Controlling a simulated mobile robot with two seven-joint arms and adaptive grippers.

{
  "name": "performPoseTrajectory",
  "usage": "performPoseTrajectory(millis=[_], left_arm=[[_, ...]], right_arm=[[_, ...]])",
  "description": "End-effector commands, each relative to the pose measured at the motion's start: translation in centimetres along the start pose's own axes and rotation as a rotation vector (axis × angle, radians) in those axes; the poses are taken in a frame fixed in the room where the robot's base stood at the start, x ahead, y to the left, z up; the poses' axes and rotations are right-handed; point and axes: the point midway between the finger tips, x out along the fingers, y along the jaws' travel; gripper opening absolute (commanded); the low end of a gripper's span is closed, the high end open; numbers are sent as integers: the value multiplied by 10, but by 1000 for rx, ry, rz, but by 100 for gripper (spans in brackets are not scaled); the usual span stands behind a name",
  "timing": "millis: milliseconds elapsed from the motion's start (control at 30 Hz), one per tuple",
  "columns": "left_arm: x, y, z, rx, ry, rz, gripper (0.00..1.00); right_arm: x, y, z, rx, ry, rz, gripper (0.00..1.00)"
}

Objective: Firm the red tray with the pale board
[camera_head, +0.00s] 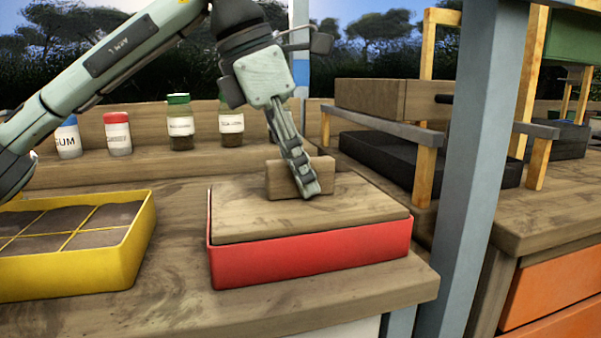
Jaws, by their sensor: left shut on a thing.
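The red tray (313,257) stands on the wooden bench near its front right corner. The pale board (365,207) lies over the tray's top, its edge close to the tray's rim; what is under it is hidden. A wooden block handle (321,178) stands up from the middle of the board. My left gripper (308,188) comes down from above and is shut on this handle; the far finger is mostly hidden behind it. My right gripper is not in view.
A yellow tray (128,243) with dark-filled compartments stands to the left. Several jars, one with a red lid (117,134), line the back ledge. A grey-blue post (470,150) rises just right of the bench. A black tray (380,160) lies behind it.

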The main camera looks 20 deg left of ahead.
Motion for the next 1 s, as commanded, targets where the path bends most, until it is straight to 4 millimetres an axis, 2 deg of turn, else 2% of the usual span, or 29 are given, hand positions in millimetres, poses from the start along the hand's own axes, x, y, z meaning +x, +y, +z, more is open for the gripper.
performPoseTrajectory(millis=[1000], left_arm=[[-51, 0, 22, 0, -5, 2, 0]], right_arm=[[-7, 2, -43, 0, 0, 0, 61]])
